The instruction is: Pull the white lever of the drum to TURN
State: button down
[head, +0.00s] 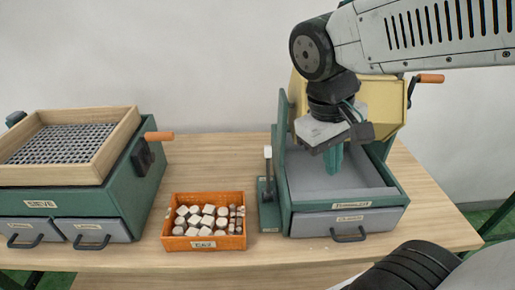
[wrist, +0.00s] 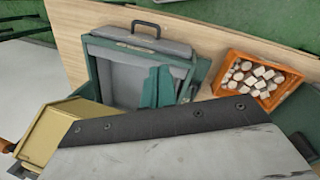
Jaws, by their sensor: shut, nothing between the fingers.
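The white lever (head: 268,153) stands upright on a small green base at the left side of the drum's green frame (head: 283,165). The pale yellow drum (head: 388,104) sits at the back of the frame, partly hidden by my arm; it also shows at the lower left of the wrist view (wrist: 46,132). My gripper (head: 333,166) has green fingers and is shut and empty. It hangs over the grey tray of the frame, right of the lever and apart from it. In the wrist view, the fingers (wrist: 157,88) show over that tray. I cannot make out the lever there.
An orange crate (head: 205,244) of pale pieces stands left of the lever. A green sieve unit (head: 140,180) with an orange-handled crank is further left. The drum has an orange crank handle (head: 431,78) at right. A grey drawer (head: 325,223) sits under the tray.

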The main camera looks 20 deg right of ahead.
jog(key=w+a+f+n+g+h, duration=0.1)
jog(key=w+f+n+h, duration=0.2)
jog(key=w, duration=0.5)
jog(key=t+h, duration=0.1)
jog(key=h, duration=0.5)
send_over(268, 170)
jog(key=s+a, duration=0.1)
jog(key=s, duration=0.3)
notch_tip(268, 170, down, 3)
jog(key=w+a+f+n+t+h, duration=0.3)
jog(key=w+a+f+t, duration=0.2)
jog(key=w+a, duration=0.3)
jog(key=shift+w+a+f, duration=0.4)
jog(key=shift+w+f, duration=0.2)
jog(key=shift+f, duration=0.25)
jog(key=d, duration=0.8)
jog(key=shift+s+f, duration=0.25)
jog(key=shift+f, duration=0.15)
